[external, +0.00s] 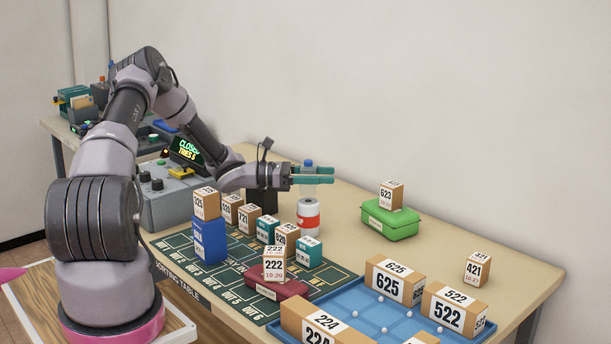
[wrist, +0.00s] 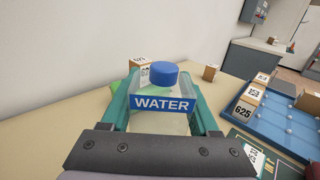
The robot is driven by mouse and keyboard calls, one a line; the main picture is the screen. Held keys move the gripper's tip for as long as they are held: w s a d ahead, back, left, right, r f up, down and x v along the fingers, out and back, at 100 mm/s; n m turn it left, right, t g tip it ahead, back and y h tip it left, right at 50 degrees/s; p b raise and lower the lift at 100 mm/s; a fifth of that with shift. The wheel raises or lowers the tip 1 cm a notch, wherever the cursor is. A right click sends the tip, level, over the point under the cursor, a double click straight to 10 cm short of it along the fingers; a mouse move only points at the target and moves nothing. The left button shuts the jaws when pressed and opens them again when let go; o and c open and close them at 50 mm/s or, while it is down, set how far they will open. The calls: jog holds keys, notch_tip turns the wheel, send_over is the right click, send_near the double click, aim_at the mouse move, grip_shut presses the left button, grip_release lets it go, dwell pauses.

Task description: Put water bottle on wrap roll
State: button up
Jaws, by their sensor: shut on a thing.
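The water bottle (external: 308,188) is clear with a blue cap and stands upright between the teal fingers of my gripper (external: 312,175). In the wrist view, the bottle (wrist: 163,119) shows its blue WATER label and cap, with a finger on each side. My gripper is shut on it. A white roll with a red band, which looks like the wrap roll (external: 308,219), stands upright on the table directly below the bottle in the external view. Whether the bottle's base touches the roll's top I cannot tell. The roll is hidden in the wrist view.
Several numbered boxes and a blue box (external: 209,241) stand on the dark sorting mat, left of and in front of the roll. A green case (external: 390,221) with a box on it is to the right. A blue tray (external: 388,318) holds boxes at the front right. The table behind the roll is clear.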

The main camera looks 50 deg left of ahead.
jog(key=shift+f, duration=1.05)
jog(key=o, duration=1.3)
jog(key=shift+f, duration=0.15)
jog(key=v, duration=1.2)
jog(key=shift+r, duration=0.2)
jog(key=shift+r, duration=0.1)
